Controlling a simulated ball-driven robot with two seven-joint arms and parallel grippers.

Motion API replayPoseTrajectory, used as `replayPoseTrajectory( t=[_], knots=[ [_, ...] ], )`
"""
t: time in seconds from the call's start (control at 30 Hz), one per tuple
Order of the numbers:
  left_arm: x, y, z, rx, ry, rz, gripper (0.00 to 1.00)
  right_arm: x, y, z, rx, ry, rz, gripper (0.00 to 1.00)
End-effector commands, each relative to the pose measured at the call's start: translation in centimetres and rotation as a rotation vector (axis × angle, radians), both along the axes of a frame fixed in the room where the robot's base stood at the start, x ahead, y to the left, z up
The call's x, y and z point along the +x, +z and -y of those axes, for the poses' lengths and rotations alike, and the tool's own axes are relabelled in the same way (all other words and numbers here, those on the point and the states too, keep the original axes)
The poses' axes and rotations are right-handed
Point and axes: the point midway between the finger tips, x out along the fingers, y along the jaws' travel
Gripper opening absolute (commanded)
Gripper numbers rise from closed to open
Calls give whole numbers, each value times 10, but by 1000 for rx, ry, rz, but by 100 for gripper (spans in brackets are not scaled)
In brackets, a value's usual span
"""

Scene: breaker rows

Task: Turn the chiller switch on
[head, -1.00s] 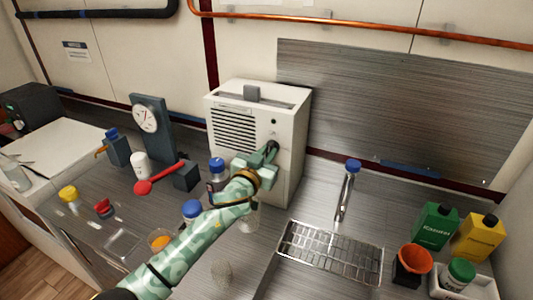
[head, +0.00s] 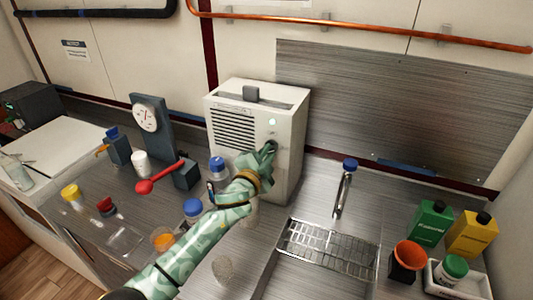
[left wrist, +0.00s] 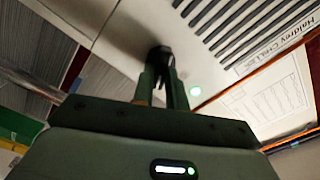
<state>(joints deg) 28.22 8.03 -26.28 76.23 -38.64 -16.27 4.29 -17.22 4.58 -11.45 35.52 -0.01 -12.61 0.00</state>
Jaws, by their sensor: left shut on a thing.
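The chiller (head: 290,130) is a white upright box with dark slots on its front, standing against the wall in the head view. Its front also fills the upper part of the left wrist view (left wrist: 206,22). My left gripper (head: 268,152) is at the chiller's front below the light. It is shut on the black switch knob (left wrist: 160,53), which the fingers partly hide, so its exact angle is unclear. My right gripper is not in view.
A grey dial stand (head: 158,140), a red-handled thing (head: 160,178) and blue-capped jars (head: 193,208) stand left of the chiller. A sink with a wire rack (head: 328,248) lies in front to the right, with bottles (head: 432,222) and an orange funnel (head: 409,254) beyond.

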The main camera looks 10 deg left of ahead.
Motion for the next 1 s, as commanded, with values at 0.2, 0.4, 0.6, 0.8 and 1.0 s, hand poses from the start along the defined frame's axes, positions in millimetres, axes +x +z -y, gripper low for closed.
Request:
replayPoseTrajectory(
  t=[0.2,0.4,0.6,0.8,1.0],
  knots=[
    [0,-2,0,193,0,35,0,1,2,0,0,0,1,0],
    [0,-3,1,344,0,65,0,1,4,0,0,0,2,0],
    [-1,-4,1,451,-1,85,0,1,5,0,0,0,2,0],
    [-1,-4,1,510,-1,97,0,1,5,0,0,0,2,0],
    [-1,-5,1,532,-1,101,0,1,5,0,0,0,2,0]
  ],
)
